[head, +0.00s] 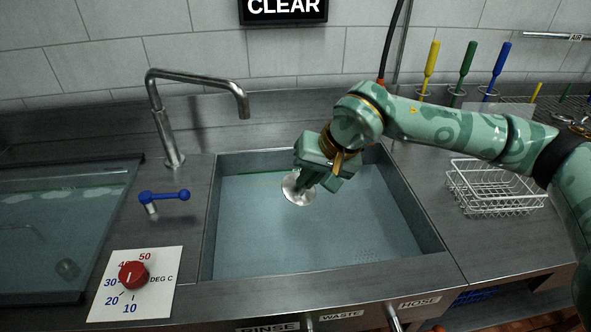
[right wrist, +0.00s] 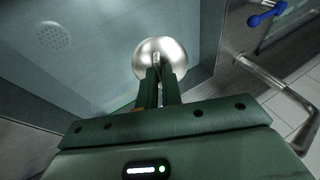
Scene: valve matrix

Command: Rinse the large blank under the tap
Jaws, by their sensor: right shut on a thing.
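The large blank, a shiny round metal disc (head: 293,191), is held by my right gripper (head: 308,184) over the sink (head: 432,232). It also shows in the right wrist view (right wrist: 174,47), with my two green fingers (right wrist: 158,82) shut on a small stem at its middle. The metal tap (head: 163,125) stands behind the sink's left corner, its spout bending right and down. The blank is to the right of the spout end, not under it. No stream of water shows at the spout. My left gripper is not in view.
A blue lever (head: 172,195) and a red temperature dial (head: 132,275) are left of the sink. A glass-covered water tank (head: 60,235) is at far left. A white wire basket (head: 494,190) stands right. Yellow, green and blue-handled tools (head: 466,60) stand at the back.

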